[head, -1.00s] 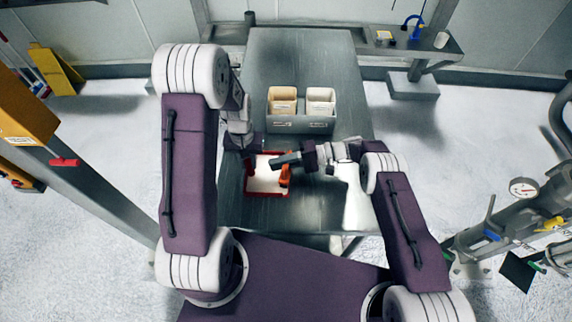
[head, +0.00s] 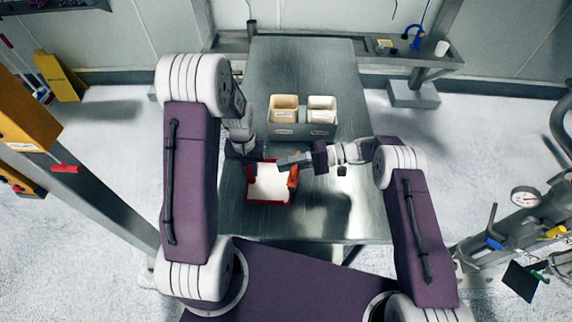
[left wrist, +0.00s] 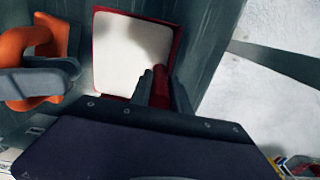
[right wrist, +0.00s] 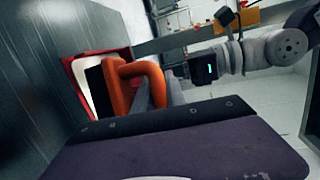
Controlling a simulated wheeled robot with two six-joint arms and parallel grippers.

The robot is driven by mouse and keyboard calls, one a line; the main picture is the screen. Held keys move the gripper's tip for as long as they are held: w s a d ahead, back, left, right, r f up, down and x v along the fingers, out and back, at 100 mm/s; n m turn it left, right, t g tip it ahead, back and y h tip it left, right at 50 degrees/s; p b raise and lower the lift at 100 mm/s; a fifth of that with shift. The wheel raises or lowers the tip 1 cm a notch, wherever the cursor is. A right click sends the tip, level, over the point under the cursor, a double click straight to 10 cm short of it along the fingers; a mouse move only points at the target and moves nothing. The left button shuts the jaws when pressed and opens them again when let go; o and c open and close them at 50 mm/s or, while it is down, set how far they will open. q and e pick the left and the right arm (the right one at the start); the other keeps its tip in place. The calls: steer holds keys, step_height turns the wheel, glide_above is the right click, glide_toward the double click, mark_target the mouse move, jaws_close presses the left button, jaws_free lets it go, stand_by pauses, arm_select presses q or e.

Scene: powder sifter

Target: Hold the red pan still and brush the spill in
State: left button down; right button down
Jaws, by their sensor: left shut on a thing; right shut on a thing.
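The red pan (head: 249,200) lies on the steel table with a red rim and a pale interior; it also shows in the left wrist view (left wrist: 176,44). My left gripper (left wrist: 160,80) is shut on the pan's red handle (left wrist: 160,92) at its far side. My right gripper (right wrist: 158,90) is shut on an orange brush (right wrist: 127,88) with a loop-shaped handle. The brush (head: 293,177) is at the pan's right edge in the head view. Whether it touches the pan or table I cannot tell. I cannot make out the spill.
A grey caddy (head: 285,130) with a tan bin (head: 284,103) and a white bin (head: 322,105) stands farther back on the steel table (head: 300,62). The table's near right part is clear.

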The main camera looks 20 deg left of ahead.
arm_select(q)
steer(key=c, duration=1.1)
jaws_free()
steer(key=shift+c, duration=0.2)
step_height(320, 180, up, 12)
steer(key=shift+r, duration=0.1)
